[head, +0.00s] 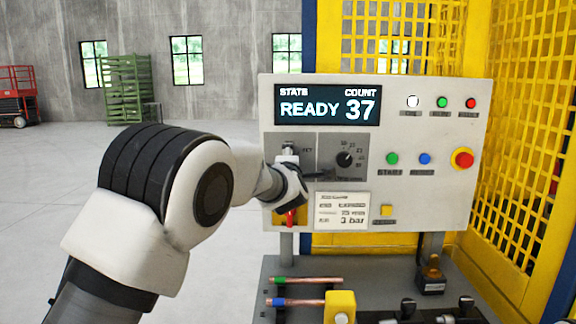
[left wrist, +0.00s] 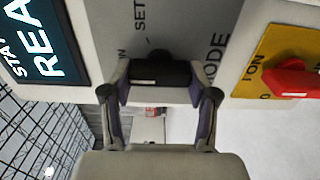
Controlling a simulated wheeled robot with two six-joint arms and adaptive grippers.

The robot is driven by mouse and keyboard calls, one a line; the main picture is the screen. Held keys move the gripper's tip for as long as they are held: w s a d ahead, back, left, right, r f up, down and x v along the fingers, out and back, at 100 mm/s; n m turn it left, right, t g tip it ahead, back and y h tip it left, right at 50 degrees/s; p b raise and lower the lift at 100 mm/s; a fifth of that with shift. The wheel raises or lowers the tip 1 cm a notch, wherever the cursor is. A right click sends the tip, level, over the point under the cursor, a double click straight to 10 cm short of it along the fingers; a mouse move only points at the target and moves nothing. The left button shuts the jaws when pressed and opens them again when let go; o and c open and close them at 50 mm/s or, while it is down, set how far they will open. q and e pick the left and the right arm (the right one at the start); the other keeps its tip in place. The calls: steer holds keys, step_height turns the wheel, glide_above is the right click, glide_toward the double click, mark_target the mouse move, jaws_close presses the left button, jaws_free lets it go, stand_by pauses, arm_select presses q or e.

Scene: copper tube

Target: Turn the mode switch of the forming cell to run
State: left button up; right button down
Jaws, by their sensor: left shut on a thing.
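The forming cell's control panel (head: 410,200) faces me, with a screen (head: 327,104) reading READY and 37. The mode switch (left wrist: 158,70) is a black knob on a grey plate marked SET and MODE; another label is partly hidden. My left gripper (left wrist: 160,82) is shut on this knob, one finger at each end in the left wrist view. In the head view the left gripper (head: 287,162) covers most of the switch. I cannot tell clearly which mark the knob points to. My right gripper is not in view.
A red rotary switch (head: 291,216) on a yellow plate sits just below the left gripper. A dial (head: 344,159) is right of it. Green (head: 392,158), blue (head: 425,159) and red (head: 462,160) buttons lie further right. Copper tubes (head: 310,280) lie on the bench below.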

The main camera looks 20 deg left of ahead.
arm_select(q)
steer(key=shift+f, duration=0.15)
steer(key=o, duration=1.2)
steer(key=shift+c, duration=0.2)
steer(key=v, duration=1.2)
